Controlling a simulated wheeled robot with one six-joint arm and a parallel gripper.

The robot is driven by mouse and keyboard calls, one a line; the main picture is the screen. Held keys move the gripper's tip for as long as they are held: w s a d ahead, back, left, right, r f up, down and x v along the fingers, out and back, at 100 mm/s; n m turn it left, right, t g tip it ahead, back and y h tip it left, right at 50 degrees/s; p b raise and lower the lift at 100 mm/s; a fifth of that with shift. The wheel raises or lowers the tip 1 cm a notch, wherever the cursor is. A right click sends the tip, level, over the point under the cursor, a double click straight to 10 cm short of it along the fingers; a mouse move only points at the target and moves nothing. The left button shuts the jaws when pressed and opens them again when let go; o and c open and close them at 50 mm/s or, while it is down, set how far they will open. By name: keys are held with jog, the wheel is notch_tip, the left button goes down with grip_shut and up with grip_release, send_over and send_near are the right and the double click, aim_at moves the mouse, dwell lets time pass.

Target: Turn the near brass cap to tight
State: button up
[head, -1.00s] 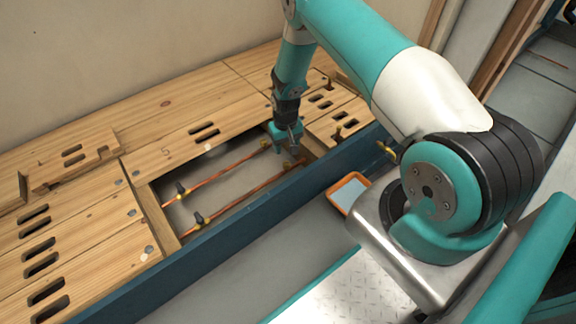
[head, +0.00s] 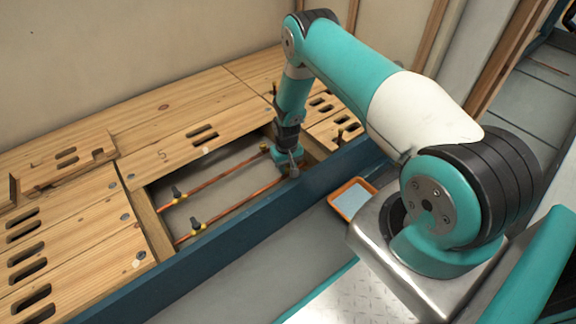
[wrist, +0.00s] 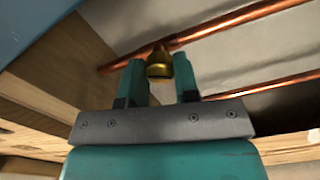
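The near brass cap (wrist: 159,66) shows in the wrist view between the two teal fingertips of my gripper (wrist: 160,70), at a copper pipe. The fingers stand apart with the cap in the gap; whether they touch it is hard to see. In the head view my gripper (head: 288,165) reaches down into the floor opening at the right end of the near copper pipe (head: 235,205). It mostly hides the near cap there. The far brass cap (head: 264,148) sits at the end of the far pipe (head: 222,174), just left of my gripper.
Wooden boards (head: 70,215) surround the opening, and a blue beam (head: 225,240) runs along its near side. Valves with dark handles (head: 195,227) sit on the pipes at the left. An orange tray (head: 352,198) lies right of the beam.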

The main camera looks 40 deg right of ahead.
jog(key=shift+c, duration=1.4)
jog(key=shift+d, duration=0.2)
jog(key=shift+a+m+p, duration=0.1)
jog(key=shift+m+p, duration=0.25)
jog(key=shift+m, duration=0.65)
jog(key=m+p, duration=0.1)
jog(key=m, duration=0.2)
jog(key=shift+m, duration=0.3)
jog(key=m, duration=0.6)
jog(key=shift+a+p, duration=0.1)
jog(key=shift+p, duration=0.3)
jog(key=shift+m, duration=0.3)
